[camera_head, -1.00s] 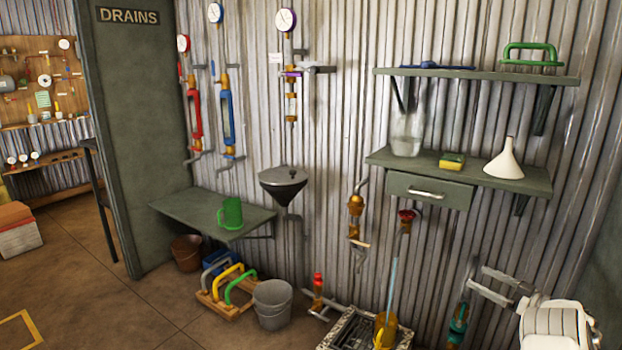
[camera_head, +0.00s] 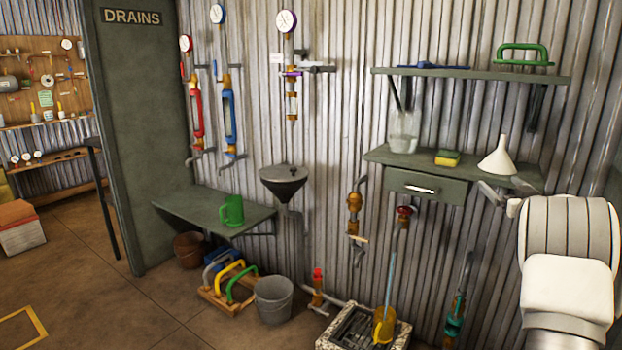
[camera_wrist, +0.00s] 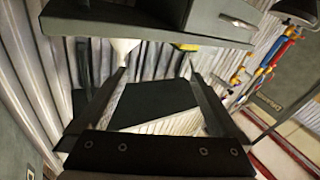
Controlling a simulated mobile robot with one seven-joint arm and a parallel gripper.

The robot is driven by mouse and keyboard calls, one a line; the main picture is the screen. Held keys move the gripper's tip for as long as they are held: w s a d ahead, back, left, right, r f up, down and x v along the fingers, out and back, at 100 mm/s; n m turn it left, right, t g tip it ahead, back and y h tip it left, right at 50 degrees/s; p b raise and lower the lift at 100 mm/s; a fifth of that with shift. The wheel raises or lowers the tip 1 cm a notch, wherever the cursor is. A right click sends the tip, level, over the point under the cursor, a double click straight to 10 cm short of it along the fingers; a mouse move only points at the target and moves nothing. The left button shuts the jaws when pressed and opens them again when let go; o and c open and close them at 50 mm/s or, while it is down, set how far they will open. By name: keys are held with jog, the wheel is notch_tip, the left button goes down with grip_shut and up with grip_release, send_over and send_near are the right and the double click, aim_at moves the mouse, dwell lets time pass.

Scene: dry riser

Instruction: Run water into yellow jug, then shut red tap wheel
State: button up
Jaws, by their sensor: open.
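The red tap wheel (camera_head: 405,212) is on a wall tap at centre right. A pale blue stream of water (camera_head: 390,275) runs from this tap down into the yellow jug (camera_head: 384,326). The jug stands on the drain grate (camera_head: 357,328); its water level cannot be seen. My gripper (camera_head: 497,182) is open and empty, up by the right end of the lower shelf, well to the right of and a little above the red wheel. In the wrist view my open gripper (camera_wrist: 155,72) has nothing between its fingers; neither wheel nor jug can be made out there.
The lower shelf (camera_head: 385,157) with a drawer (camera_head: 428,187) holds a clear jug (camera_head: 404,135), a sponge (camera_head: 447,158) and a white funnel (camera_head: 498,157). A teal-handled pipe (camera_head: 455,315) stands right of the drain. A grey bucket (camera_head: 273,299) is left of it.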

jog(key=s+a+r+m+g+h, duration=0.45)
jog(key=s+a+r, duration=0.35)
jog(key=s+a, duration=0.35)
jog(key=s+a+f+n+g+y, duration=0.1)
jog(key=s+a+f+g+y, duration=0.2)
jog(key=s+a, duration=0.7)
jog(key=s+a+f+n+g+y+p, duration=0.1)
jog(key=s+a+f+g, duration=0.35)
jog(key=s, duration=0.95)
jog(key=s+a+f+n+g+y, duration=0.15)
jog(key=s+a+f, duration=0.35)
jog(key=s+a, duration=0.5)
notch_tip(320, 180, up, 22)
jog(key=p, duration=2.2)
jog(key=shift+s+d+f, duration=0.15)
jog(key=shift+s+d, duration=0.25)
jog(key=shift+d, duration=0.05)
